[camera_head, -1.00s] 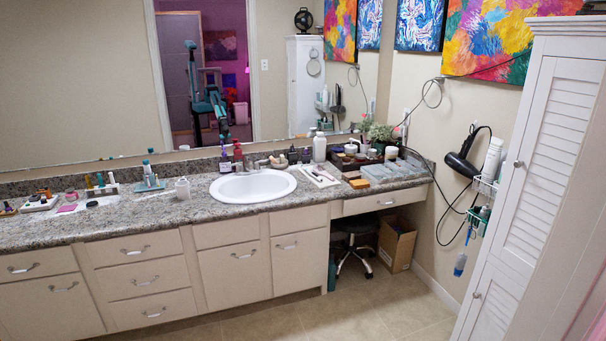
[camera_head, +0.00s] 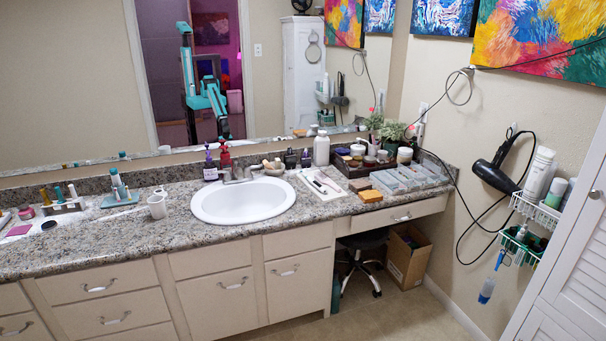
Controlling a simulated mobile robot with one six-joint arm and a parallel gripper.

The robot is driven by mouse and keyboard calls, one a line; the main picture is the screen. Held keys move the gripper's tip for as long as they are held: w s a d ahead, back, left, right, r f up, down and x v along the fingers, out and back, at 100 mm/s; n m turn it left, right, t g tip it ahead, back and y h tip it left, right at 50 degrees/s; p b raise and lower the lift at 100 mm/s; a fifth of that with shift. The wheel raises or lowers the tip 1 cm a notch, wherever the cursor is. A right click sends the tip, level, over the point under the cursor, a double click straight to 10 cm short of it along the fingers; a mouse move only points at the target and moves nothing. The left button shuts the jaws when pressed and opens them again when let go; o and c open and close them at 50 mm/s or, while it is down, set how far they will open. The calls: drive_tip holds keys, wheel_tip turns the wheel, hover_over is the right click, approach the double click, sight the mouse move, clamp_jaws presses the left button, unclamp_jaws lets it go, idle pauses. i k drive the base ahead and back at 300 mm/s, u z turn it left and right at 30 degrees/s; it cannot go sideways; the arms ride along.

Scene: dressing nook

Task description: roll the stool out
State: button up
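The stool (camera_head: 361,240) has a dark round seat and a light metal base with several spokes on casters. It stands in the knee space under the right end of the counter, below a shallow drawer (camera_head: 402,216). Its seat is in shadow and partly hidden by the cabinet at its left and the drawer above. My own gripper is not directly in view. The mirror shows my teal and dark arm (camera_head: 205,95) folded in a doorway, too small to tell the gripper's state.
A cardboard box (camera_head: 408,257) stands right beside the stool, against the wall. A teal thing (camera_head: 336,292) stands at the cabinet's edge, left of the stool. Tile floor (camera_head: 390,318) in front is clear. A white louvered cabinet (camera_head: 568,290) and a hanging hair dryer (camera_head: 493,172) are at right.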

sight(355, 263)
drive_tip(key=u, duration=0.05)
drive_tip(key=i, duration=1.3)
drive_tip(key=u, duration=0.6)
